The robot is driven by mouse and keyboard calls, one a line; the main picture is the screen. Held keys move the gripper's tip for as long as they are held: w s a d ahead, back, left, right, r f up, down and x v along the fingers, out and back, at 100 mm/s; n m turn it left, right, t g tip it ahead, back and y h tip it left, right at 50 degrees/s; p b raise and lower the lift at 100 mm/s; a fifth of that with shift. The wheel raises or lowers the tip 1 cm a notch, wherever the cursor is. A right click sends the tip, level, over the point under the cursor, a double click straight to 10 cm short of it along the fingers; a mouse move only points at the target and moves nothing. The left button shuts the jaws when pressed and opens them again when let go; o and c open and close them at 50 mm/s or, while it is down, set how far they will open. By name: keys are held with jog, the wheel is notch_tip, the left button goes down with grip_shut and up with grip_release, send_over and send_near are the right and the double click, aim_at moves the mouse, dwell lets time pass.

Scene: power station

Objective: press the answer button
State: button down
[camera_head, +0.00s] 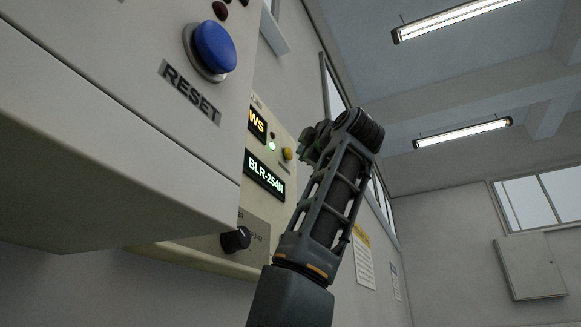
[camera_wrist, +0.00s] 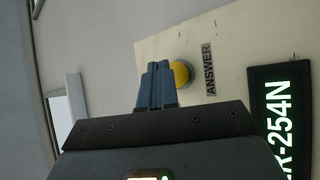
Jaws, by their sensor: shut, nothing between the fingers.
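The answer button is a round yellow button (camera_wrist: 181,74) on a cream panel, in the wrist view just right of my fingertips, with a label reading ANSWER (camera_wrist: 209,70) beside it. In the head view the small yellow button (camera_head: 287,154) shows on the panel to the left of my arm's end. My gripper (camera_wrist: 158,68) is shut and empty, its blue-grey fingers pointing toward the panel. The fingertips appear close to the button's left edge and overlap it slightly in the picture; I cannot tell whether they touch it. In the head view my fingers are mostly hidden.
A large cabinet with a blue RESET button (camera_head: 215,47) juts out at the left, nearer than the cream panel. Free room lies right of my arm.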

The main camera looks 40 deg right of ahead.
jog(key=shift+s, duration=0.15)
jog(key=shift+s+d+b, duration=0.25)
jog(key=shift+s+d, duration=0.05)
jog(key=shift+s, duration=0.45)
jog(key=shift+s+d+b, duration=0.25)
jog(key=shift+s, duration=0.5)
jog(key=shift+s+d+b, duration=0.25)
jog(key=shift+s+d, duration=0.05)
jog(key=shift+s, duration=0.45)
